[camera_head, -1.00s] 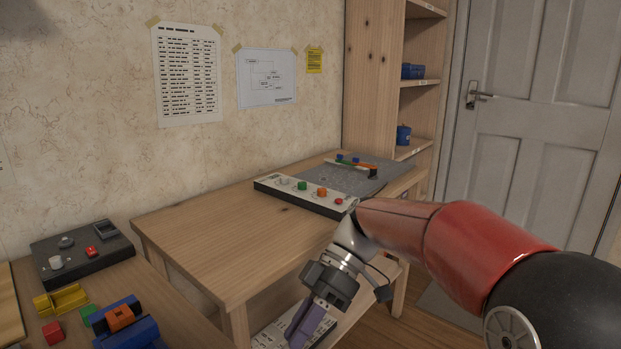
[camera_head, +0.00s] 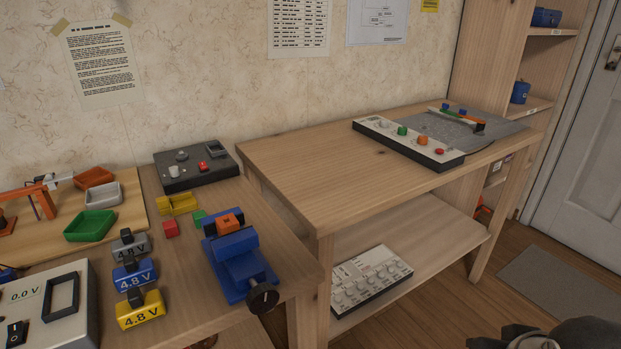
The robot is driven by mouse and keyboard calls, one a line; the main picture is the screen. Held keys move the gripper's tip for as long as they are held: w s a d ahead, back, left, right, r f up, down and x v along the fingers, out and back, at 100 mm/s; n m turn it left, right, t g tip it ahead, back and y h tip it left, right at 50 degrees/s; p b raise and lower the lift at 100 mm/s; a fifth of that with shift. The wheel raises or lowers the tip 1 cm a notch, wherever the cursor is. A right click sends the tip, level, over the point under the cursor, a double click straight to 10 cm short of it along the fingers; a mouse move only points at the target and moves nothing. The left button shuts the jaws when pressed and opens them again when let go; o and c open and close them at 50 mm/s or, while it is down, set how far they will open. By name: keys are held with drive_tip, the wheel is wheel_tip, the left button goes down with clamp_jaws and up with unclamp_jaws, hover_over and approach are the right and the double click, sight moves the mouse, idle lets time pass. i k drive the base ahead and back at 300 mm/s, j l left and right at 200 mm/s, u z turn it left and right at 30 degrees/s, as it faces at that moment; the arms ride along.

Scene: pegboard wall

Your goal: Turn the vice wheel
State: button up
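The blue vice (camera_head: 237,258) sits at the front right corner of the left workbench. An orange block (camera_head: 228,222) sits at the vice's far end, partly within it. The vice wheel (camera_head: 263,297), a dark round knob, faces the bench's front edge and sticks out toward me. A dark part of my arm (camera_head: 560,334) shows at the bottom right corner, well to the right of the vice. My gripper's fingertips cannot be made out there, and nothing touches the wheel.
Battery blocks marked 4.8 V (camera_head: 140,308) and a meter box (camera_head: 55,305) stand left of the vice. The right table (camera_head: 320,180) holds a button panel (camera_head: 405,143).

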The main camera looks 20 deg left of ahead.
sight(263, 298)
drive_tip(key=u, duration=1.2)
drive_tip(key=l+u, duration=0.15)
drive_tip(key=u, duration=0.3)
